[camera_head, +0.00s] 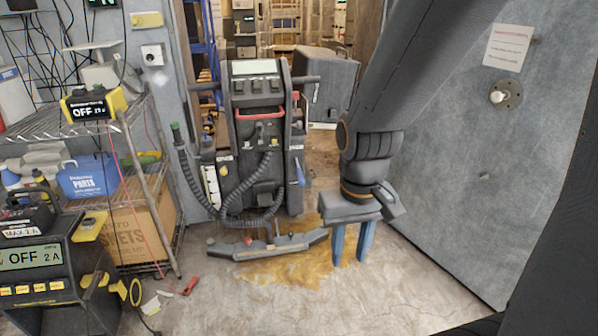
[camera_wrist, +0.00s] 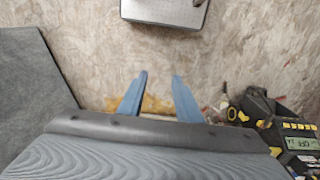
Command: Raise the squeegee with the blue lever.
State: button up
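The dark floor scrubber (camera_head: 258,110) stands upright in the doorway in the head view. Its squeegee (camera_head: 232,252), a long dark curved bar, sits low at floor level in front of it, over a yellow-brown puddle (camera_head: 285,272). A small blue part (camera_head: 300,172) shows on the machine's right side; I cannot tell whether it is the lever. My gripper (camera_head: 350,262) hangs to the right of the squeegee, its two blue fingers pointing down. The wrist view shows the fingers (camera_wrist: 159,78) apart with nothing between them. The squeegee is not clearly seen there.
A wire shelf (camera_head: 130,115) with boxes and bottles stands at left. A charger reading OFF (camera_head: 40,258) is at lower left, with a red clamp (camera_head: 190,286) on the floor. A large grey door panel (camera_head: 480,150) stands at right.

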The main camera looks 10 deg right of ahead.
aim_at(301, 181)
jog(key=z, duration=0.3)
jog(key=i, duration=2.2)
jog(key=u, duration=0.3)
